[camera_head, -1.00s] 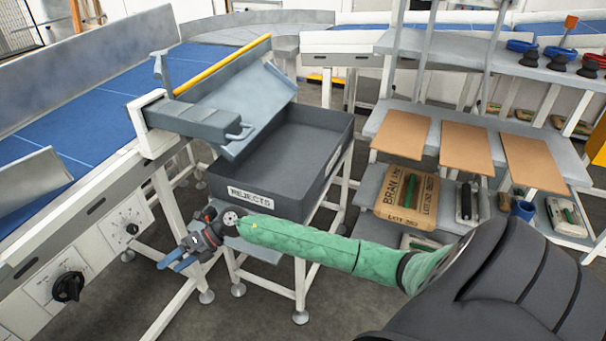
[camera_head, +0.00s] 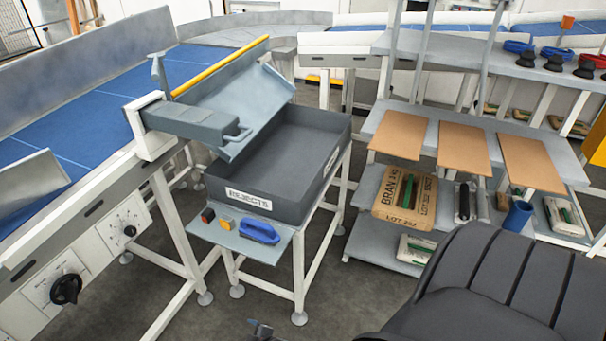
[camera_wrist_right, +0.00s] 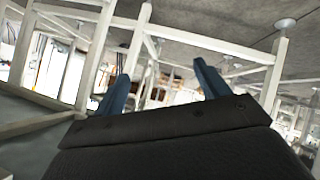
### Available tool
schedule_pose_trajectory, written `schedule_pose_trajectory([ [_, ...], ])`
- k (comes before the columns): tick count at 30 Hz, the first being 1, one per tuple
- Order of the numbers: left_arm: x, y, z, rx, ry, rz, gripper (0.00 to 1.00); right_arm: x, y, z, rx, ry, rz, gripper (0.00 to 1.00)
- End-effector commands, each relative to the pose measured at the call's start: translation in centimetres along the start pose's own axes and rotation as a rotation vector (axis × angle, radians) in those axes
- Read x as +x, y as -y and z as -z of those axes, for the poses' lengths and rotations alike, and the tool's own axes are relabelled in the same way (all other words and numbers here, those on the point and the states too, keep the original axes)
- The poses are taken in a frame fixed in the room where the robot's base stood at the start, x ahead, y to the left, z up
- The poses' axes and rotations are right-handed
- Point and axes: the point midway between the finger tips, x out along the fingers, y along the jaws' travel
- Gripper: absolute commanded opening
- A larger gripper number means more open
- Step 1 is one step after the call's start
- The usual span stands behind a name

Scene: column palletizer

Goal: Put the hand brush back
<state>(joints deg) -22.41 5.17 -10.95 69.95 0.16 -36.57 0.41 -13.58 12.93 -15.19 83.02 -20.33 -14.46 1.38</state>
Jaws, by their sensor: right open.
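A blue hand brush (camera_head: 260,232) lies on the small grey ledge (camera_head: 225,240) in front of the rejects bin in the head view. Nothing holds it. My right gripper shows in the right wrist view (camera_wrist_right: 161,80), with its two blue fingers spread apart and nothing between them. Only a small dark part of it shows at the bottom edge of the head view, below and apart from the ledge. My left gripper is out of view.
The dark rejects bin (camera_head: 230,187) stands behind the ledge and looks empty. A dark red-topped item (camera_head: 207,215) and a yellow item (camera_head: 226,223) lie left of the brush. Shelves with brown boards (camera_head: 400,134) and a bran sack (camera_head: 405,197) stand at right.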

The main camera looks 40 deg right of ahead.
Motion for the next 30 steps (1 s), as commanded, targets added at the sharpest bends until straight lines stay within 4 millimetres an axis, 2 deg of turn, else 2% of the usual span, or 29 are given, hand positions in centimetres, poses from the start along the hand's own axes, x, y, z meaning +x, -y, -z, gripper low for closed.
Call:
schedule_pose_trajectory([
  [1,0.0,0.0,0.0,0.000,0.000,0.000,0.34,-0.6,2.5,-3.7,0.057,0.088,0.028,0.74],
  [6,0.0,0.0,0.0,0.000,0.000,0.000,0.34,-4.2,10.8,-14.2,0.232,0.366,0.123,0.74],
  [9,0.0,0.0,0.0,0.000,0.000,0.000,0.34,-6.9,15.4,-19.0,0.317,0.508,0.177,0.74],
  [12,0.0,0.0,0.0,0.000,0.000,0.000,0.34,-9.5,19.0,-22.4,0.382,0.617,0.221,0.74],
  [15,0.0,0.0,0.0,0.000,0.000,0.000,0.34,-11.3,21.3,-24.4,0.424,0.686,0.250,0.74],
  [18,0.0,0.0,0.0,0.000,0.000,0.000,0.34,-12.2,22.5,-25.4,0.443,0.721,0.265,0.74],
  [30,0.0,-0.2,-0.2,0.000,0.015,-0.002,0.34,-12.6,22.8,-25.6,0.446,0.741,0.271,0.74],
])
